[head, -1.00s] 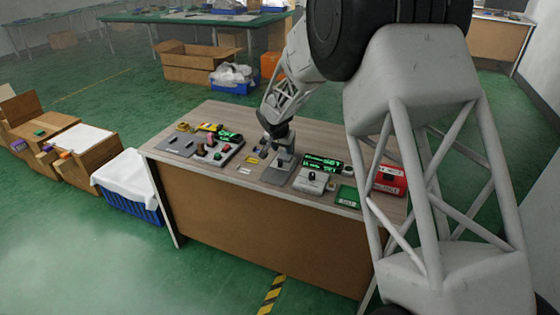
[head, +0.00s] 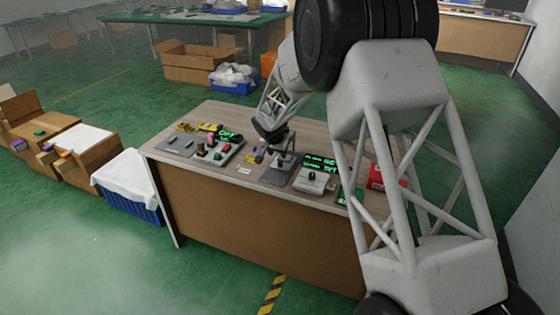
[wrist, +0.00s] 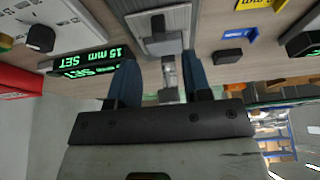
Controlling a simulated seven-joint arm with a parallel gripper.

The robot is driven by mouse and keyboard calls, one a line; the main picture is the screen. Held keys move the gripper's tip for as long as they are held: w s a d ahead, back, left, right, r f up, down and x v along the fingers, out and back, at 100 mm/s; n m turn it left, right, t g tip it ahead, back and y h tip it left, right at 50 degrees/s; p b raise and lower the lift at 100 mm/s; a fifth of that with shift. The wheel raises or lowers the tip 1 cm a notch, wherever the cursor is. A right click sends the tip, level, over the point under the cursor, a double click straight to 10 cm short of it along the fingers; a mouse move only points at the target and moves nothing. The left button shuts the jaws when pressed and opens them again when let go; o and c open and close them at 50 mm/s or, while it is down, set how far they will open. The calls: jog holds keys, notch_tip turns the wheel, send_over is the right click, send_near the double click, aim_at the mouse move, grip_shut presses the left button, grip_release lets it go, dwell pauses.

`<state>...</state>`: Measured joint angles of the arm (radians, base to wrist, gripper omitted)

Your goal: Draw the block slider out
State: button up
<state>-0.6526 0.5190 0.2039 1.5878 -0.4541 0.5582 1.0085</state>
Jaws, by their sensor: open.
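The slider fixture is a grey metal plate (head: 276,176) on the table, with a raised grey block (head: 285,160) at its back. In the wrist view the plate (wrist: 160,18) is at the top, and a small pale block with a metal bar (wrist: 168,72) lies in line with the gap between my fingers. My gripper (head: 264,152) is beside the block, at its left in the head view. In the wrist view my gripper (wrist: 162,82) is open, with one dark blue finger on each side of the bar. I cannot tell whether either finger touches it.
A white box with a black knob (head: 315,180) and a red box (head: 376,177) are to the right. A grey panel with coloured knobs (head: 215,152) is to the left. Small yellow and blue pieces lie nearby.

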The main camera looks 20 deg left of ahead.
aim_at(280, 161)
jog(key=shift+x, duration=3)
grip_shut()
